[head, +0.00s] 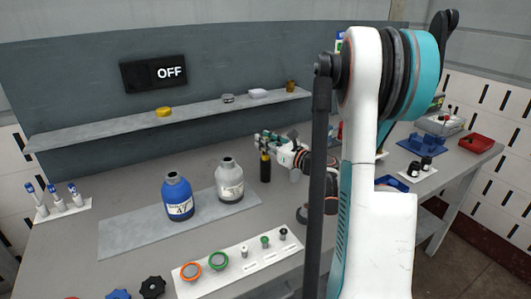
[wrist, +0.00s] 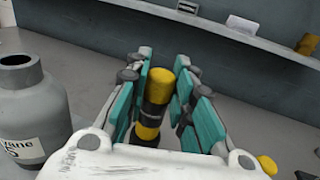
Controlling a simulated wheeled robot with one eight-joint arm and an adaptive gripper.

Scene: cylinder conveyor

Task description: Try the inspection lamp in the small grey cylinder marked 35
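The small grey cylinder (head: 229,181) stands upright on a grey mat right of the blue cylinder in the head view, with an open neck. It also shows at the left edge of the wrist view (wrist: 30,105), its label partly cut off; the number is too small to read surely. The inspection lamp (wrist: 157,100), black with yellow ends, is between my gripper's teal fingers (wrist: 165,95), which look closed on it. In the head view the lamp (head: 265,168) hangs upright below my gripper (head: 266,142), right of the grey cylinder and apart from it. I cannot tell whether its bottom touches the table.
A blue cylinder (head: 178,199) shares the mat (head: 130,237). A white tray (head: 190,279) with coloured rings and small plugs lies in front. A shelf (head: 110,124) and an OFF sign (head: 154,73) are behind. My arm hides part of the right side of the table.

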